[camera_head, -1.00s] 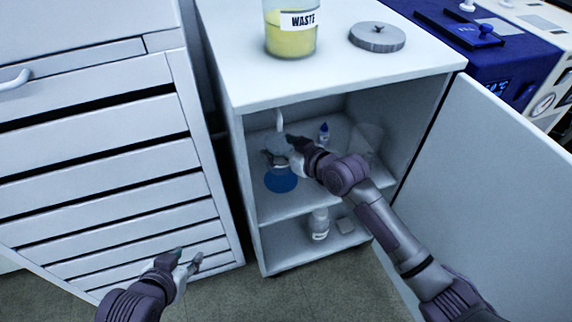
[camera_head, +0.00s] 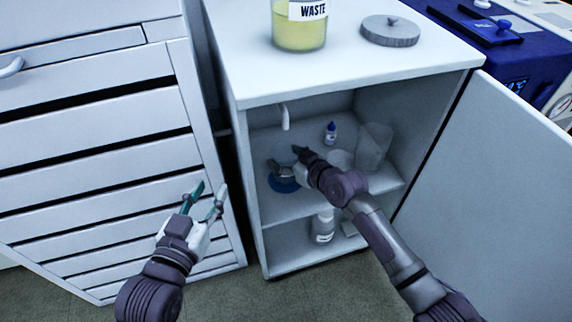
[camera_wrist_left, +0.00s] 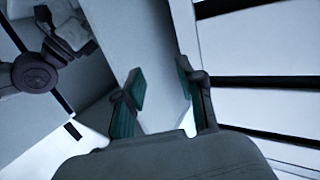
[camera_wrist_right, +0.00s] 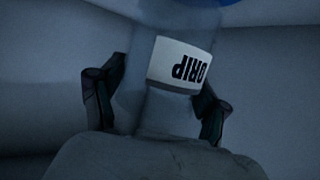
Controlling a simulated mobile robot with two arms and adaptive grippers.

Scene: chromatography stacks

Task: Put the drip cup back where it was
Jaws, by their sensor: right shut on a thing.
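The drip cup (camera_wrist_right: 178,62), clear with a white "DRIP" label, sits between the fingers of my right gripper (camera_wrist_right: 155,105) in the right wrist view. In the head view this gripper (camera_head: 284,167) is inside the open cabinet, shut on the cup, which shows faintly there. The cup is over or on a blue disc (camera_head: 282,186) on the upper shelf, below a white spout (camera_head: 284,117). I cannot tell whether it touches the disc. My left gripper (camera_head: 208,193) is open and empty in front of the drawers.
A small blue-capped bottle (camera_head: 330,132) and a clear beaker (camera_head: 374,147) stand deeper on the shelf (camera_head: 285,209). A white bottle (camera_head: 322,226) stands below. The cabinet door (camera_head: 500,190) is open at right. A waste jar (camera_head: 299,30) and grey lid (camera_head: 390,30) are on top.

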